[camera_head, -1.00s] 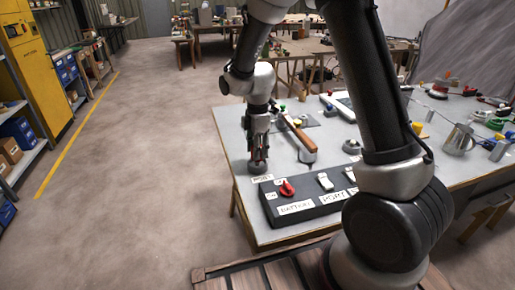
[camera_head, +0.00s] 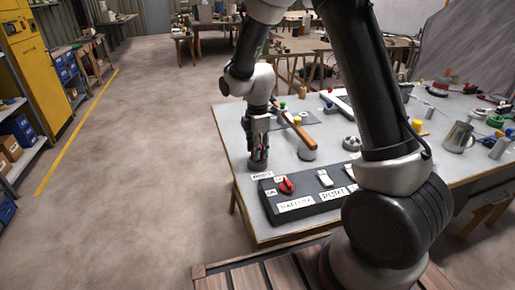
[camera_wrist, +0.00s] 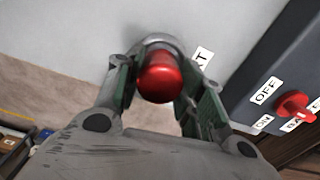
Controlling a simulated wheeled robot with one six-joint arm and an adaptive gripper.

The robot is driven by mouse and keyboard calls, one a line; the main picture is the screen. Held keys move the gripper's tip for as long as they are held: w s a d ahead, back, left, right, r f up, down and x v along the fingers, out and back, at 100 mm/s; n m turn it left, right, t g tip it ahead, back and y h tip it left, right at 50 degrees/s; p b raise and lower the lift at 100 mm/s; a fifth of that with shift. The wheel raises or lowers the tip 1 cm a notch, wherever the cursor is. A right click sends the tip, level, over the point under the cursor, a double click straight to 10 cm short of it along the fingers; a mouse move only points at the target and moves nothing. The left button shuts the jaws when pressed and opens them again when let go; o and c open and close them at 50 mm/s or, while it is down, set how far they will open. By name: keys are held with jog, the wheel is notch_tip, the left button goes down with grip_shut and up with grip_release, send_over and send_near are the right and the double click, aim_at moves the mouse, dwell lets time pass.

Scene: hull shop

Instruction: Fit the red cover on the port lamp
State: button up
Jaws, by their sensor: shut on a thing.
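The red cover (camera_wrist: 160,80) is between the two fingers of my gripper (camera_wrist: 157,90) in the wrist view, and they are shut on it. The grey round base of the port lamp (camera_wrist: 158,42) shows just behind the cover, lined up closely with it. I cannot tell whether the cover touches or is seated on it. In the head view my gripper (camera_head: 258,150) points straight down at the table's left edge, over the lamp base (camera_head: 258,166). The cover is mostly hidden by the fingers there. A white port label (camera_head: 262,175) lies just in front of the lamp.
A dark switch panel (camera_head: 318,192) with a red battery knob (camera_head: 286,186) and white switches stands close to the right. A second lamp base (camera_head: 307,153) with a brown bar-like thing (camera_head: 304,136) behind it is to the right. A metal jug (camera_head: 458,138) stands further right.

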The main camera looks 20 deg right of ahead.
jog(key=shift+f, duration=0.75)
dwell(0.8)
jog(key=o, duration=0.9)
jog(key=shift+o, duration=0.2)
jog(key=o, duration=0.4)
jog(key=shift+r, duration=4)
